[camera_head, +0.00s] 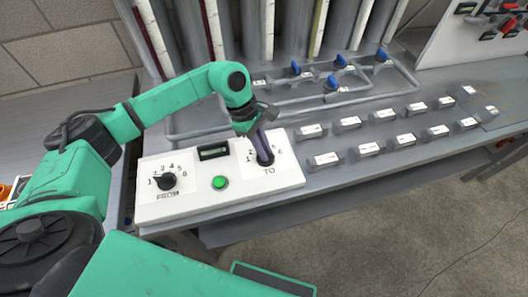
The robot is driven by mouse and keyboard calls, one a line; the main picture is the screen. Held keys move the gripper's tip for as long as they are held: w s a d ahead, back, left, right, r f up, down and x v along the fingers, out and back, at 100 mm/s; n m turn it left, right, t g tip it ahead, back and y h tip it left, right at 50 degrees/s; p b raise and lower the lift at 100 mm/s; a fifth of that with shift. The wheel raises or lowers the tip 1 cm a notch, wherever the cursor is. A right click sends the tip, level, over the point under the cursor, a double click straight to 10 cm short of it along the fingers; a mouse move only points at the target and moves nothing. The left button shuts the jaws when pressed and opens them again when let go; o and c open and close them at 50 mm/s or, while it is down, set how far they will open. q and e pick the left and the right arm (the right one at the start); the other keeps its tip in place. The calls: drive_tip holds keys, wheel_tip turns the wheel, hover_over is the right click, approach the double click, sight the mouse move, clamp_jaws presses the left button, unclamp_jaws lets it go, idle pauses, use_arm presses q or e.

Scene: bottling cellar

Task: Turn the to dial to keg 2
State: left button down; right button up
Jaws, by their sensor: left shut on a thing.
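The TO dial (265,161) is a dark knob on the right of a white control box (220,200), with numbers around it partly hidden by my gripper. My left gripper (262,148) reaches down over this dial and is shut on it. I cannot tell which number the dial points to. The FROM dial (166,181) is a black knob on the left of the same box, with numbers around it. A green button (220,183) and a small dark display (213,152) sit between the dials. My right gripper is not in view.
Several small labelled blocks (327,159) stand in rows on the grey bench right of the box. Behind are grey pipes with blue valve handles (331,83) and upright tubes (267,30). A white panel with switches (480,30) stands at the back right.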

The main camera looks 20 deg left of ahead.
use_arm(q)
drive_tip(key=shift+r, duration=0.1)
drive_tip(key=c, duration=0.9)
unclamp_jaws()
drive_tip(key=b+v, duration=0.2)
drive_tip(key=v, duration=1.2)
drive_tip(key=shift+a+r, duration=0.15)
drive_tip(key=shift+r, duration=0.1)
